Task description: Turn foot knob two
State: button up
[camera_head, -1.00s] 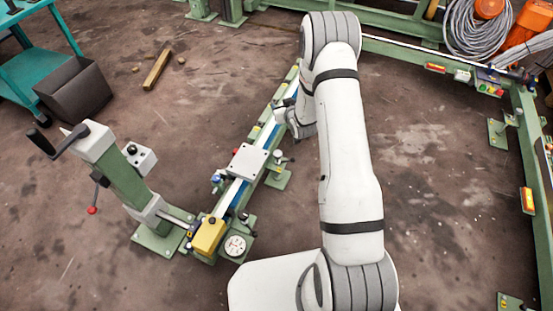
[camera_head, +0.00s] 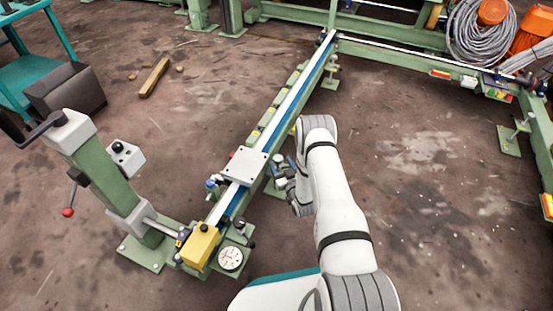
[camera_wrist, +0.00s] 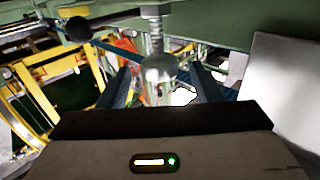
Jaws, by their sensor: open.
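A round metal foot knob (camera_wrist: 159,68) on a threaded stem (camera_wrist: 154,26) shows in the wrist view. It lies between the two dark blue fingers of my gripper (camera_wrist: 162,84), which stand apart on either side. I cannot tell whether either finger touches it. In the head view my gripper (camera_head: 287,178) is low beside the green rail (camera_head: 290,115), near a small round foot knob (camera_head: 279,159) to the right of the white carriage plate (camera_head: 245,167). My wrist partly hides that foot. No number shows on the knob.
A black ball handle (camera_wrist: 78,28) sits at the wrist view's upper left. A yellow block (camera_head: 200,246), a dial (camera_head: 231,258) and a green crank stand (camera_head: 100,170) are at the rail's near end. Open floor (camera_head: 420,200) lies right of my arm.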

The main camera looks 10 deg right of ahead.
aim_at(278, 155)
jog(key=w+b, duration=0.1)
jog(key=w, duration=0.1)
jog(key=w+a, duration=0.1)
jog(key=w, duration=0.2)
jog(key=shift+b, duration=0.4)
jog(key=c, duration=1)
jog(key=shift+a, duration=0.1)
jog(key=m+h, duration=0.2)
jog(key=h, duration=0.1)
jog(key=shift+w, duration=0.1)
jog(key=shift+d+m+h, duration=0.2)
jog(key=shift+m+h, duration=0.45)
jog(key=shift+h, duration=0.4)
jog(key=shift+d+m+h, duration=0.15)
jog(key=shift+m+h, duration=0.5)
jog(key=shift+h, duration=0.4)
